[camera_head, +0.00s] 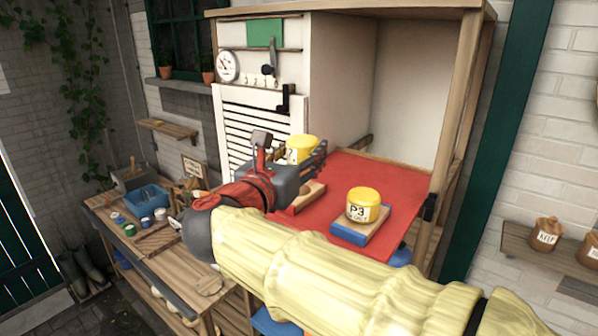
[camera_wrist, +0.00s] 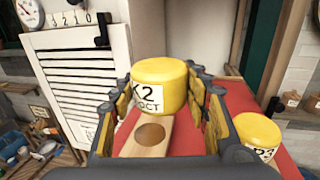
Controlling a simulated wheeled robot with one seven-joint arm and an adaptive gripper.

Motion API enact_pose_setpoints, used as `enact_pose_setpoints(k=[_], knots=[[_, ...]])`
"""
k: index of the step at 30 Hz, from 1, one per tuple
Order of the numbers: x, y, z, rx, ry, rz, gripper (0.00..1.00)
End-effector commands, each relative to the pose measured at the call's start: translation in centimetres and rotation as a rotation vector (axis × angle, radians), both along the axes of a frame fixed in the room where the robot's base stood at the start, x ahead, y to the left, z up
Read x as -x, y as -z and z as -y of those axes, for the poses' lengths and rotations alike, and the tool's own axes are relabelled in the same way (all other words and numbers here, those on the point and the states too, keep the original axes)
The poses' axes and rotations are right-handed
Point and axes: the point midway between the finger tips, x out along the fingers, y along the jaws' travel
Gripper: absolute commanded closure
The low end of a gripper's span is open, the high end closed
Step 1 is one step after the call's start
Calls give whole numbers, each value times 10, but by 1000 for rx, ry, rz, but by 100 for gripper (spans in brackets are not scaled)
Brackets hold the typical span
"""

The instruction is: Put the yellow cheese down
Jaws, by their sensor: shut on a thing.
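A yellow-topped cheese with a white label reading K2 OCT (camera_wrist: 158,72) is between the fingers of my gripper (camera_wrist: 160,92). In the head view the cheese (camera_head: 301,146) shows beyond my gripper (camera_head: 306,158), which is shut on it. The cheese is above a pale wooden board with a round brown spot (camera_wrist: 149,133) on the red surface (camera_head: 365,172). I cannot tell whether its underside touches anything. A second yellow-topped cheese, labelled P3 (camera_head: 362,204), stands on a blue-edged board (camera_head: 350,233) to the right. It also shows in the wrist view (camera_wrist: 259,137).
A white louvred panel (camera_head: 252,125) stands left of the red surface, and a tall pale cabinet wall (camera_head: 345,75) rises behind. A wooden bench (camera_head: 165,262) with a blue tub (camera_head: 147,198) and jars is at left. The red surface is bare around the P3 board.

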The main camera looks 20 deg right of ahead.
Motion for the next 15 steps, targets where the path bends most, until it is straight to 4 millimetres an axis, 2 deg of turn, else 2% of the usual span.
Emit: enact_pose_setpoints(k=[6, 15], knots=[[-27, 34, 4, 2, 1, -5, 82], [-44, 57, 5, 2, -1, -5, 82]])
